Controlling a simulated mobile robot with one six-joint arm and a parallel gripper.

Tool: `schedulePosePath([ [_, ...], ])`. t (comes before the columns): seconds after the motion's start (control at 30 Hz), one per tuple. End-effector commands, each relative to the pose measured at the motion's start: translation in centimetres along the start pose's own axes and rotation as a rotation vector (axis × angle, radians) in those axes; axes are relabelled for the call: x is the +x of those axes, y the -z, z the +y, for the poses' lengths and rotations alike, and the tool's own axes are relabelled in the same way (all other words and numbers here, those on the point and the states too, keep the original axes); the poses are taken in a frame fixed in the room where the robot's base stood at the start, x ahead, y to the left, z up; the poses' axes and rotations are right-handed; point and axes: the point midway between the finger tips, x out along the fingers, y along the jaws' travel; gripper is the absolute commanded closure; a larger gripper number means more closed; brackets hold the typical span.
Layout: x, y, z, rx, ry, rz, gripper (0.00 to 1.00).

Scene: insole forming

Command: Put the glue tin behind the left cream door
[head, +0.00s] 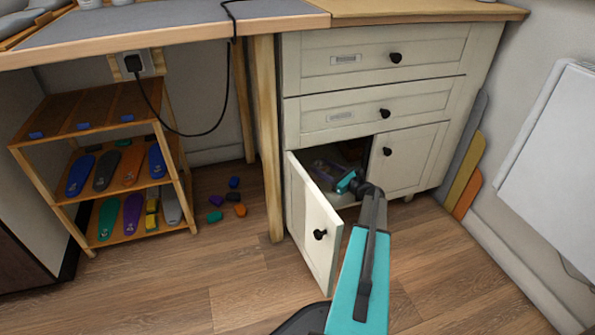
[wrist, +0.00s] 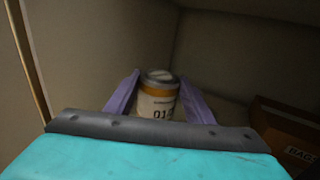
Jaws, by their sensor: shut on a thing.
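The left cream door (head: 313,224) of the cabinet stands open towards me. My arm reaches through the opening, and my gripper (head: 328,170) is inside the cabinet, small and dim in the head view. In the wrist view my gripper (wrist: 160,105) has its two purple fingers shut on the glue tin (wrist: 159,98), one on each side. The tin is upright, with a white and orange label and a grey lid. Its base is hidden behind my gripper's body, so I cannot tell whether it touches the cabinet floor. The tin cannot be made out in the head view.
A brown box (wrist: 290,135) with lettering is at the right inside the cabinet. The right cream door (head: 408,158) is shut. A wooden rack (head: 122,192) with several insoles stands left, and several small coloured pieces (head: 228,200) lie on the floor.

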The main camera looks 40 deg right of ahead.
Motion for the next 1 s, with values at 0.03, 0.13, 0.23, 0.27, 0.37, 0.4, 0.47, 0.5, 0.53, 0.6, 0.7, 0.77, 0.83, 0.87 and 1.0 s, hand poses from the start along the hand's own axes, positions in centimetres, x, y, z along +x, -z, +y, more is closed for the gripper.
schedulePosePath([
  [0.03, 0.1, -0.1, 0.1, 0.0, -0.002, -0.001, 0.81],
  [0.13, 0.3, -0.1, 0.3, 0.0, -0.005, -0.001, 0.81],
  [0.23, 0.5, -0.1, 0.5, 0.0, -0.008, -0.001, 0.81],
  [0.27, 0.6, 0.0, 0.5, 0.0, -0.009, -0.001, 0.81],
  [0.37, 0.7, 0.4, 0.7, 0.0, -0.011, -0.001, 0.81],
  [0.4, 0.7, 0.8, 0.7, 0.0, -0.011, -0.001, 0.81],
  [0.47, 0.8, 1.4, 0.8, 0.0, -0.012, -0.001, 0.81],
  [0.5, 0.8, 1.9, 0.8, 0.0, -0.013, -0.001, 0.81],
  [0.53, 0.8, 2.3, 0.8, 0.0, -0.013, -0.001, 0.81],
  [0.6, 0.9, 3.3, 0.8, 0.0, -0.014, -0.001, 0.81],
  [0.7, 0.9, 4.4, 0.9, 0.001, -0.014, -0.001, 0.81],
  [0.77, 0.9, 4.8, 0.9, 0.001, -0.014, -0.001, 0.81],
  [0.83, 0.9, 5.0, 0.9, 0.001, -0.014, -0.001, 0.81],
  [0.87, 0.9, 5.0, 0.9, 0.0, -0.014, -0.001, 0.81],
  [1.0, 0.9, 5.0, 0.9, 0.0, -0.015, -0.001, 0.81],
])
